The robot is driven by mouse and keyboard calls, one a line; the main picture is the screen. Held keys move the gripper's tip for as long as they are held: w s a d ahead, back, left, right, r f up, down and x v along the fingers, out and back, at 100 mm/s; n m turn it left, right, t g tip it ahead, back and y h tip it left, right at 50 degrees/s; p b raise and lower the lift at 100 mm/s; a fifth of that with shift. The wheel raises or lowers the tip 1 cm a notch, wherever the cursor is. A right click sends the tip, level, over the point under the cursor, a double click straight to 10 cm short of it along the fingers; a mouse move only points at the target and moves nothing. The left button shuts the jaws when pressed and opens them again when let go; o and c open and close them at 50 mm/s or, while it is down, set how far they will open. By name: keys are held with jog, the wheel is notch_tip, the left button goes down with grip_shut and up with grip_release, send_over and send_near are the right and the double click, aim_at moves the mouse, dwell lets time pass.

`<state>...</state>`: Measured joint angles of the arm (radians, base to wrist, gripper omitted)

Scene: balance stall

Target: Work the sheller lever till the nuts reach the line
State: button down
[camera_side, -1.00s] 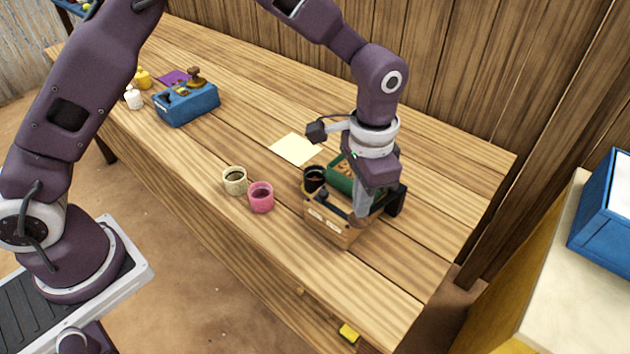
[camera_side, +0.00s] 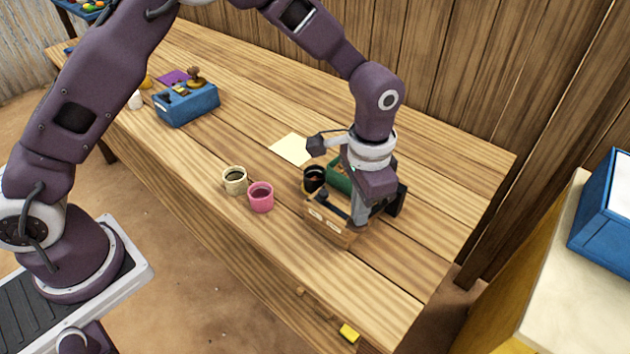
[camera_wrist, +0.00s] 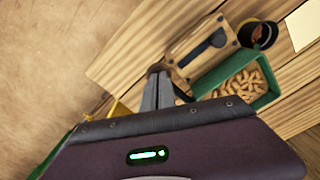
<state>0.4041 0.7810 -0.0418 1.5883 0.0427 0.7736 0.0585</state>
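The sheller is a wooden box (camera_side: 325,228) with pale labels on its front, near the front right of the table; it also shows in the wrist view (camera_wrist: 183,65). A dark lever bar with a rounded end (camera_wrist: 214,41) lies along its top. A green hopper (camera_side: 340,173) behind it holds several tan nuts (camera_wrist: 238,88). A black cup (camera_side: 313,181) with brown contents stands at its left. My gripper (camera_side: 358,222) points down at the box's right end. Its fingers (camera_wrist: 157,78) look shut, with a brown piece at their tips; whether they grip it is unclear.
A cream cup (camera_side: 234,181) and a pink cup (camera_side: 261,198) stand left of the sheller. A pale yellow sheet (camera_side: 292,149) lies behind. A blue box (camera_side: 187,104) stands far left. The table's right end is clear.

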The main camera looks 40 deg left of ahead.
jog(key=shift+s+f, duration=0.15)
jog(key=shift+f, duration=0.95)
jog(key=shift+s+f, duration=0.15)
jog(key=shift+f, duration=0.9)
jog(key=shift+r, duration=0.1)
jog(key=shift+w+r, duration=0.15)
jog(key=shift+r, duration=1.5)
jog(key=shift+w+r, duration=0.15)
jog(key=shift+r, duration=1.45)
